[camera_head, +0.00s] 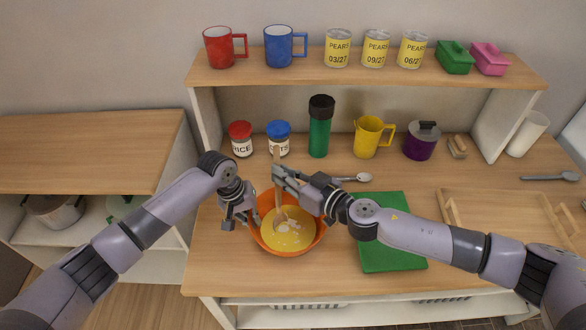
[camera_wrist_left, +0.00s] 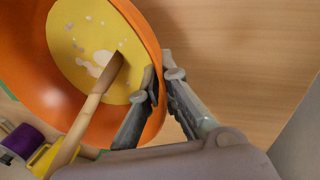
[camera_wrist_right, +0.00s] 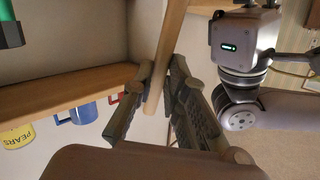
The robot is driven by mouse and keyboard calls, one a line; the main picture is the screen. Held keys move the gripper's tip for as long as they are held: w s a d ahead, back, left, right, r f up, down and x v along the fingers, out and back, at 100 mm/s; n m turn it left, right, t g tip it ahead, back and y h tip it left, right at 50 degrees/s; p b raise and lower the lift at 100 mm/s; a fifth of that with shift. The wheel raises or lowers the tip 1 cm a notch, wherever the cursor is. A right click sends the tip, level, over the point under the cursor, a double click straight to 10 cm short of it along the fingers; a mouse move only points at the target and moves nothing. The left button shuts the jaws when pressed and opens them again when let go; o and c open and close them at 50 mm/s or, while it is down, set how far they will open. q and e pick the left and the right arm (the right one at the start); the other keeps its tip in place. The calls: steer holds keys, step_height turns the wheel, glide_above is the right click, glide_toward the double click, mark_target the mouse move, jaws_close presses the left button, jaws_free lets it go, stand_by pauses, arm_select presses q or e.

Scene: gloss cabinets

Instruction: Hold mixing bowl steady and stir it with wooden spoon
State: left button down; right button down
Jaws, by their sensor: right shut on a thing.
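The orange mixing bowl (camera_head: 314,242) stands on the wooden counter, with yellow batter (camera_head: 290,236) and pale lumps in it. My left gripper (camera_head: 235,218) is at the bowl's left rim. In the left wrist view its fingers (camera_wrist_left: 162,72) are on either side of the rim (camera_wrist_left: 157,55), closed on it. My right gripper (camera_head: 280,175) is above the bowl, shut on the upper handle of the wooden spoon (camera_head: 277,158). The spoon stands steeply, its lower end in the batter. Its handle shows between the right fingers in the right wrist view (camera_wrist_right: 165,60).
A green cutting board (camera_head: 395,255) lies right of the bowl, under my right forearm. A metal spoon (camera_head: 350,178) lies behind. Jars, a green bottle (camera_head: 319,135), a yellow pitcher (camera_head: 367,140) and a purple pot (camera_head: 420,143) stand at the back. A wooden tray (camera_head: 490,220) is at right.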

steer(key=shift+s+d, duration=0.15)
steer(key=shift+d, duration=0.5)
steer(key=shift+s+d, duration=0.15)
steer(key=shift+d, duration=0.45)
